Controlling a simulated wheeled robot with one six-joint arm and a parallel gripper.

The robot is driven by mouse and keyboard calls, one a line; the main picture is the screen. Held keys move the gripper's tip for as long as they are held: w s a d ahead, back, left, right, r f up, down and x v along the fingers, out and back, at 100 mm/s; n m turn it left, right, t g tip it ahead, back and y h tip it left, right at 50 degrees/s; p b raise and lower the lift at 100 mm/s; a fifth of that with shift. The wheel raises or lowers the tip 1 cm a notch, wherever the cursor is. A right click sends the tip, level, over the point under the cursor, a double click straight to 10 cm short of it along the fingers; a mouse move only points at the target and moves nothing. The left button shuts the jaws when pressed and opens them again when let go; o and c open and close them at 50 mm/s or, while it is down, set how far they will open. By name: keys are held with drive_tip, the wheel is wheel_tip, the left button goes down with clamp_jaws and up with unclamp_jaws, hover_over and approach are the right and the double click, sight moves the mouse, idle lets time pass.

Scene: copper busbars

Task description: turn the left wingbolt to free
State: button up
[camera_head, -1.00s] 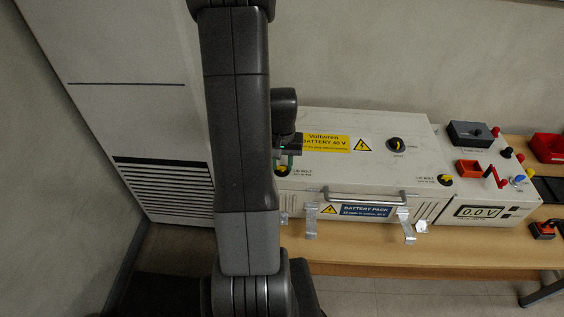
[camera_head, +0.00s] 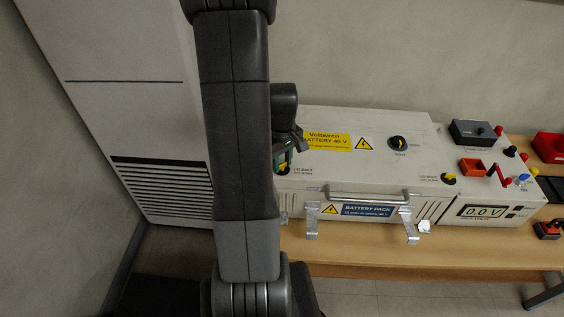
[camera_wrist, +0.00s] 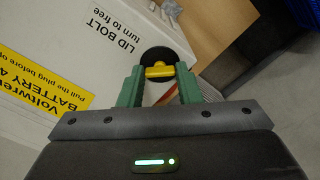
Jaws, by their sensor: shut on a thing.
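The left wingbolt (camera_wrist: 160,70) has a yellow wing on a round black base and sits at a corner of the white battery box lid, beside the printed words "LID BOLT turn to free". My gripper (camera_wrist: 160,76) has green fingers and is shut on the yellow wing in the wrist view. In the head view my gripper (camera_head: 285,160) is at the left end of the battery box (camera_head: 320,180), and my arm hides part of that end. The right wingbolt (camera_head: 449,178), yellow on black, is at the lid's right front corner, untouched.
A black and yellow rotary knob (camera_head: 398,143) is on the lid. A metal handle (camera_head: 367,197) and latches (camera_head: 312,222) are at the box front. A meter unit (camera_head: 483,211) reading 0.0 V stands to the right. The wooden bench (camera_head: 400,252) has a clear front strip.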

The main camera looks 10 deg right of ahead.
drive_tip(key=n, duration=0.4)
drive_tip(key=shift+n+b, duration=0.3)
drive_tip(key=shift+b, duration=0.1)
drive_tip(key=n, duration=0.4)
drive_tip(key=shift+n, duration=0.3)
drive_tip(key=o, duration=1)
drive_tip(key=shift+b, duration=0.3)
wheel_tip(320, 180, up, 14)
drive_tip(key=shift+f+p, duration=0.1)
drive_tip(key=shift+p, duration=0.3)
drive_tip(key=shift+f, duration=0.1)
